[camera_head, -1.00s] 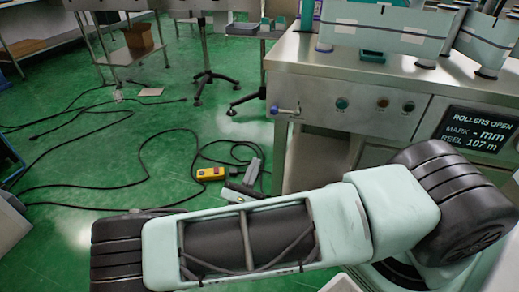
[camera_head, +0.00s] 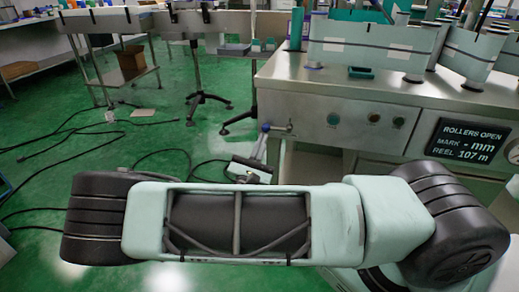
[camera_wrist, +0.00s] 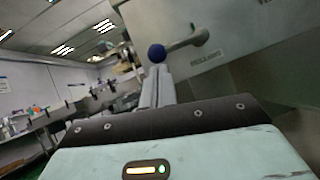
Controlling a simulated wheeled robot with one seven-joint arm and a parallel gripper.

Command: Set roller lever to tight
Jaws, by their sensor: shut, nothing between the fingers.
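The roller lever (camera_head: 280,128) sticks out from the left end of the steel machine's front panel and ends in a blue ball knob (camera_head: 265,127). In the wrist view the blue knob (camera_wrist: 157,53) is on a grey lever arm (camera_wrist: 188,42) running right to the panel. My gripper (camera_head: 262,141) is shut and empty, its fingertips just below the knob in the head view. In the wrist view my gripper (camera_wrist: 158,70) also points up at the knob; I cannot tell whether they touch. The display (camera_head: 466,142) reads ROLLERS OPEN, with no mark value and REEL 107 m.
Buttons (camera_head: 333,119) sit on the machine's front panel (camera_head: 310,108), right of the lever. My arm crosses the foreground. Black cables (camera_head: 75,130) lie on the green floor to the left. A steel table (camera_head: 130,75) stands behind.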

